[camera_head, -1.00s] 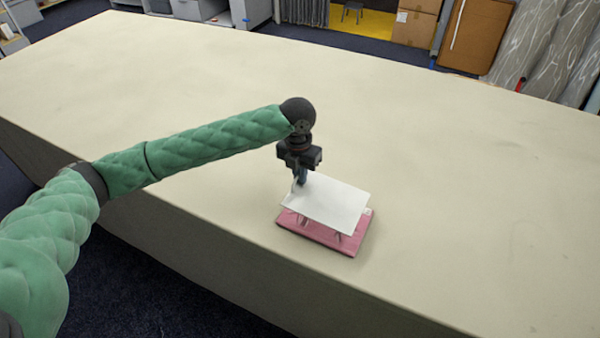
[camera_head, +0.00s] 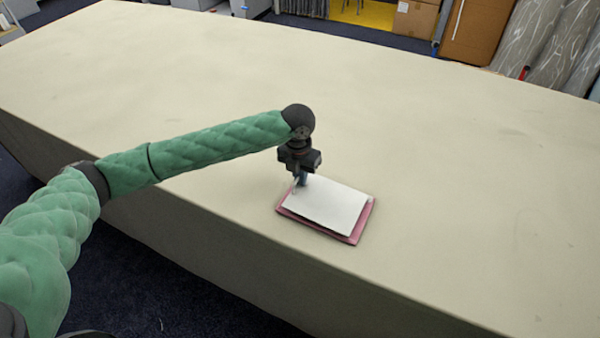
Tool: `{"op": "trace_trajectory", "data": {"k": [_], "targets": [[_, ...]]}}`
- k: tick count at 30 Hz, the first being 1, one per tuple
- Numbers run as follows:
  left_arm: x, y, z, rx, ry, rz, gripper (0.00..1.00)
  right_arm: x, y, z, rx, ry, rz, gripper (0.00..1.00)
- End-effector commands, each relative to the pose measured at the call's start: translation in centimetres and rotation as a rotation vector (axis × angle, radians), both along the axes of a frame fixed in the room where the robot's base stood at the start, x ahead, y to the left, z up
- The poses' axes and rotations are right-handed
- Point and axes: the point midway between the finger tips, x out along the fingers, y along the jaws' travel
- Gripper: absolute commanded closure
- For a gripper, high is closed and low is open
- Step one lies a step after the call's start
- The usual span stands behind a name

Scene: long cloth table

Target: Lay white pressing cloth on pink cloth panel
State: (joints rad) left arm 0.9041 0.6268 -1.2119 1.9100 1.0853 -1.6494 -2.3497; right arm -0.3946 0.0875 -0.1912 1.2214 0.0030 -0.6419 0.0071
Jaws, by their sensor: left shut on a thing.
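The white pressing cloth (camera_head: 327,205) is a flat white rectangle. It lies over the pink cloth panel (camera_head: 355,236), very close to it or touching it; I cannot tell which. The pink panel lies on the table near its front edge, with pink showing along the front, right and left edges. My left gripper (camera_head: 299,184) points down and is shut on the white cloth at its back left corner. The fingertips are partly hidden against the cloth. My right gripper is not in view.
The long beige cloth-covered table (camera_head: 450,180) is otherwise bare, with free room all around the panel. Its front edge runs close by in front. Cardboard boxes (camera_head: 415,20), a brown panel (camera_head: 475,30) and grey patterned rolls (camera_head: 550,45) stand beyond the far edge.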

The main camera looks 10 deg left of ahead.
Motion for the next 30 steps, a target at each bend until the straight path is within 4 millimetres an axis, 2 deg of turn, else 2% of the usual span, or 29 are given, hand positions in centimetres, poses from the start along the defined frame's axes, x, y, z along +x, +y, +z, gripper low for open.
{"op": "trace_trajectory", "data": {"k": [14,30], "targets": [[0.02,0.01,-0.4,0.0,0.0,0.0,1.0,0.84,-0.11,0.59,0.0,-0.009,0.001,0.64],[0.04,0.02,-1.06,0.001,0.0,0.0,1.0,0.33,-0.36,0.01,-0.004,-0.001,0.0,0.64]]}}
